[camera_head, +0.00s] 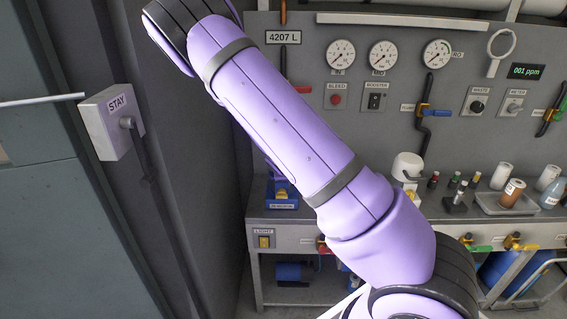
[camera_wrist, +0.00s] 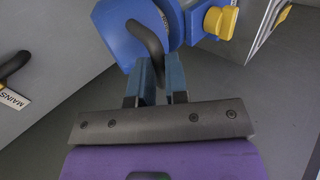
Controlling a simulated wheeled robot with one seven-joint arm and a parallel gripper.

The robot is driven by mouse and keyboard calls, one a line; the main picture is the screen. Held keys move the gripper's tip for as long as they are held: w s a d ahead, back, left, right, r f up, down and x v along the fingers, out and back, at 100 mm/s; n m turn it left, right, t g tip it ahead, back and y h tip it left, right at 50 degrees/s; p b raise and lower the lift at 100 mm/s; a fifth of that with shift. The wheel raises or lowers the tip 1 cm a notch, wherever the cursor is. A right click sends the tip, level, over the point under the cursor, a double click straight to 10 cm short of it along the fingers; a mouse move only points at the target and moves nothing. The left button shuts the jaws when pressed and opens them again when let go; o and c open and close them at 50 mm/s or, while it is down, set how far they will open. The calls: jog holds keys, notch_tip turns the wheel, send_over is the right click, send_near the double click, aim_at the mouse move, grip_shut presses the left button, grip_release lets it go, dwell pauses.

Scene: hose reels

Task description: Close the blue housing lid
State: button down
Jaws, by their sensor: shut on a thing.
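In the wrist view, my gripper (camera_wrist: 160,68) has its two fingers close together at a dark curved handle (camera_wrist: 146,36), and it is shut on that handle. The handle is in front of a rounded blue part (camera_wrist: 116,38), which looks like the housing lid. More of the blue housing (camera_wrist: 171,14) shows just right of the handle. How far the lid stands open cannot be told. In the head view, my purple arm hides my gripper. A small blue object (camera_head: 283,190) shows partly behind the arm, at the left end of the bench.
A yellow knob (camera_wrist: 220,21) sticks out right of the housing, near the fingers. A dark handle by a MAINS label (camera_wrist: 12,100) is at the left. In the head view, a STAY box (camera_head: 108,122) is on the left; bottles and a tray (camera_head: 490,204) are on the right.

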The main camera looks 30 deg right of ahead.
jog(key=shift+t+h, duration=0.5)
jog(key=shift+t, duration=0.1)
jog(key=shift+s+a+f, duration=0.15)
jog(key=shift+s+f, duration=0.15)
jog(key=shift+f, duration=0.6)
jog(key=shift+s+a+f, duration=0.15)
jog(key=shift+s+f, duration=0.15)
jog(key=shift+f, duration=0.6)
jog(key=shift+s+a+f, duration=0.15)
jog(key=shift+s+f, duration=0.15)
jog(key=shift+f, duration=0.6)
jog(key=c, duration=1.1)
grip_release()
jog(key=v, duration=1)
jog(key=shift+a+r, duration=0.15)
jog(key=shift+r, duration=0.15)
